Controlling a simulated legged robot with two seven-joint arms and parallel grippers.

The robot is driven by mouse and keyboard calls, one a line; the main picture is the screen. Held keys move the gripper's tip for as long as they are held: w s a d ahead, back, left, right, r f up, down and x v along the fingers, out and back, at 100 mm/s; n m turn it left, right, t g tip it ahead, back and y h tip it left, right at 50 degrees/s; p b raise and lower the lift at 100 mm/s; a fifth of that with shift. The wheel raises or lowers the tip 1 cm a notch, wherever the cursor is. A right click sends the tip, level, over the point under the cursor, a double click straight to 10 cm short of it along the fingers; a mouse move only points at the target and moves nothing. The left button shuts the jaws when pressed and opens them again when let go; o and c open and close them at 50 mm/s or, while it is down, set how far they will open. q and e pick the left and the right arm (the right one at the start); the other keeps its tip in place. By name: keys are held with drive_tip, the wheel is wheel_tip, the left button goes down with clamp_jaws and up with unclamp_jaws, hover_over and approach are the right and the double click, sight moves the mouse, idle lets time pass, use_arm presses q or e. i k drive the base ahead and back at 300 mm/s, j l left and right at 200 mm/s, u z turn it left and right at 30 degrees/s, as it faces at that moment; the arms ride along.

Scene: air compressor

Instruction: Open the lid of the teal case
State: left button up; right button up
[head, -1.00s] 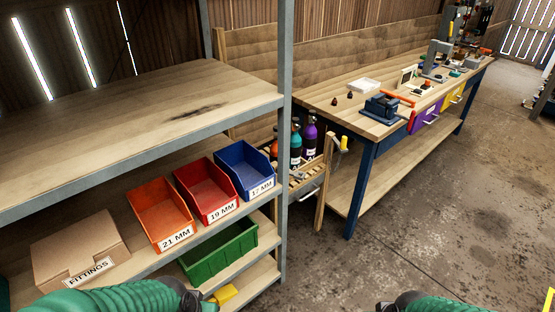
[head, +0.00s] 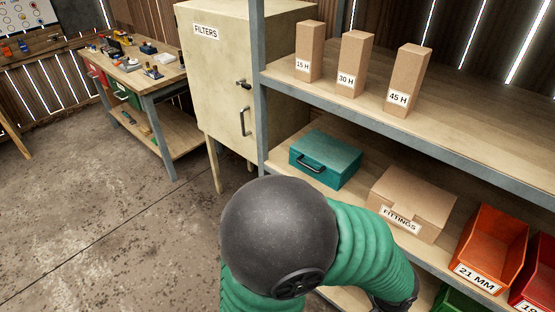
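The teal case (head: 326,160) sits on the middle shelf in the head view, left of the fittings box. Its lid looks closed, and a dark handle (head: 311,164) is on its front face. One of my arms, with green sleeves and a dark rounded joint, fills the lower middle and stands in front of the shelf, below the case. Neither gripper's fingers can be made out; a dark part of my arm shows at the bottom near the lower shelf.
A cardboard fittings box (head: 412,199) stands right of the case, then an orange 21 MM bin (head: 492,250). Tall boxes (head: 355,65) stand on the upper shelf (head: 455,125). A cream filters cabinet (head: 222,75) adjoins the shelf's left. A workbench (head: 150,87) is further left; floor between is clear.

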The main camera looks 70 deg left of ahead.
sight(332, 154)
drive_tip(key=u, duration=2.05)
drive_tip(key=i+u, duration=0.15)
drive_tip(key=i, duration=0.15)
